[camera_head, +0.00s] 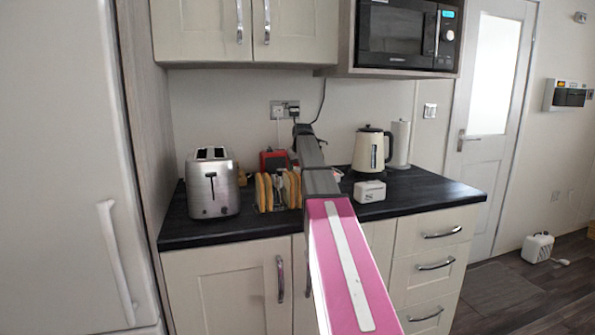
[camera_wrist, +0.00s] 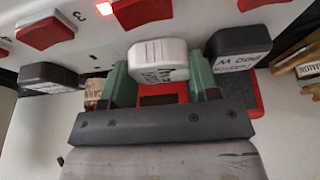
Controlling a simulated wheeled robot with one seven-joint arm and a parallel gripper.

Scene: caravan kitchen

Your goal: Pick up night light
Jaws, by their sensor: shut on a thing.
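The night light appears to be the small white block with dark printing (camera_wrist: 158,58), seen in the wrist view. It sits between the two green fingers of my gripper (camera_wrist: 158,76), which is shut on it. The block is close to a white wall socket panel (camera_wrist: 92,58) with red switches; I cannot tell whether it touches the panel. In the head view my arm reaches over the worktop to the wall socket (camera_head: 285,110). There my gripper (camera_head: 303,130) is small and the night light cannot be made out.
Black plugs sit left (camera_wrist: 50,77) and right (camera_wrist: 240,52) of the block. A red object (camera_head: 273,160) is on the worktop (camera_head: 440,192) below the socket. A toaster (camera_head: 213,183), toast rack (camera_head: 278,190), white box (camera_head: 369,191) and kettle (camera_head: 371,150) stand nearby. Cupboards (camera_head: 295,32) hang above.

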